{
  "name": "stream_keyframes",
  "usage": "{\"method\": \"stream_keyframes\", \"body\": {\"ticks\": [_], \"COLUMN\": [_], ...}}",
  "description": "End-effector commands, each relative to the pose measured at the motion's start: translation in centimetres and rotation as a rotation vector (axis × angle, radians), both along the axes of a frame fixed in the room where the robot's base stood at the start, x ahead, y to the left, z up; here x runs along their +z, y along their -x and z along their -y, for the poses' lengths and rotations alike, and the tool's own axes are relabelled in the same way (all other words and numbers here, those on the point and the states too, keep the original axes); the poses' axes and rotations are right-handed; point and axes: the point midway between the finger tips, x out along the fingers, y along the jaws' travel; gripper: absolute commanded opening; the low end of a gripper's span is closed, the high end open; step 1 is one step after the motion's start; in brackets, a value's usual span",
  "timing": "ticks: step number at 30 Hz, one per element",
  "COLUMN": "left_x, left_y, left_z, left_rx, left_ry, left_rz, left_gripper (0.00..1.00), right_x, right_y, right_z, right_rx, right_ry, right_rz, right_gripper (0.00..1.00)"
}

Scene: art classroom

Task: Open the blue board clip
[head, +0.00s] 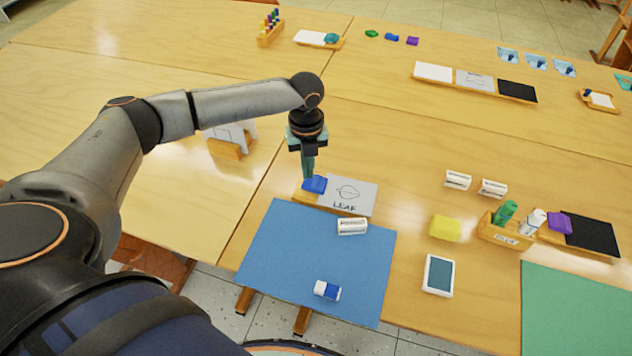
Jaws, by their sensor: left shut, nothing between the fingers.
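The blue board clip (315,184) sits at the left end of a small wooden board (309,197), beside a grey card (348,195) with a leaf drawing and the word LEAF. My left gripper (309,176) points down right at the clip, with its fingers shut and nothing between them. The fingertips are at or just behind the clip's top; I cannot tell whether they touch it. The clip looks closed over the card's left edge, though its jaw is too small to tell surely. My right gripper is not in view.
A blue mat (300,265) in front holds a white sharpener-like block (352,226) and a blue-white eraser (327,290). To the right are a yellow sponge (445,228), a wooden holder (505,233) with bottles, and a purple clip (559,222). A card stand (226,149) is behind my arm.

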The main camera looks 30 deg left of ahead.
Motion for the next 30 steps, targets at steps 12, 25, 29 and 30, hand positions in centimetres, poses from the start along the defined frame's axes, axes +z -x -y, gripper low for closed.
{"method": "stream_keyframes", "body": {"ticks": [12,25,29,30], "left_x": [-0.04,-0.66,-0.85,-0.91], "left_y": [0.01,0.01,0.00,0.00], "left_z": [-0.01,0.01,0.01,0.01], "left_rx": [0.000,0.000,0.000,0.000], "left_ry": [0.000,0.000,0.000,0.000], "left_rz": [0.000,0.000,0.000,0.000], "left_gripper": [0.00,0.00,0.00,0.00], "right_x": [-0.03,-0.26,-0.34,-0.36], "right_y": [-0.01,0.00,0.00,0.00], "right_z": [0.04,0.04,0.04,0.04], "right_rx": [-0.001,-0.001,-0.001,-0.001], "right_ry": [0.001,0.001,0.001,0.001], "right_rz": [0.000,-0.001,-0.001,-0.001], "right_gripper": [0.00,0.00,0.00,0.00]}}
